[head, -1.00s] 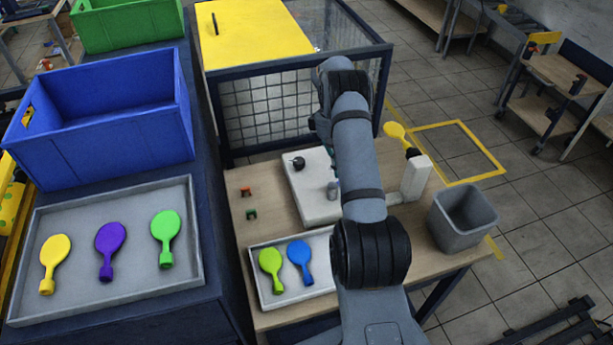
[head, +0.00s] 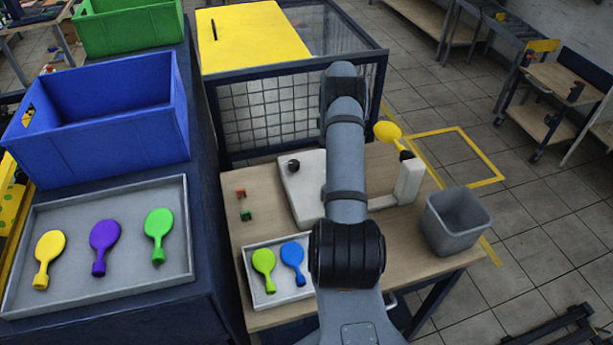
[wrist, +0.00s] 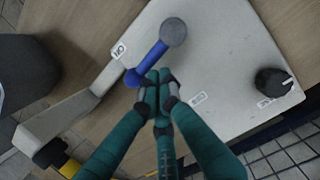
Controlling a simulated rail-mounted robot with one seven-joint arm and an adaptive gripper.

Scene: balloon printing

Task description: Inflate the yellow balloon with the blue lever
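The yellow balloon (head: 387,132) sits on the dark nozzle of the white inflating machine (head: 408,180), right of my arm in the head view. A small yellow part of it shows at lower left in the wrist view (wrist: 70,168). The blue lever (wrist: 147,63), with a round grey knob, stands out from the white machine plate in the wrist view; my arm hides it in the head view. My gripper (wrist: 158,82) has its teal fingers drawn together close beside the lever's lower part. I cannot tell whether they touch it.
A black dial (wrist: 273,82) is on the plate. A small tray (head: 277,300) holds a lime and a blue balloon. A grey bin (head: 455,222) stands at the table's right. A larger tray (head: 185,265) holds yellow, purple and green balloons, beside a blue crate (head: 110,140).

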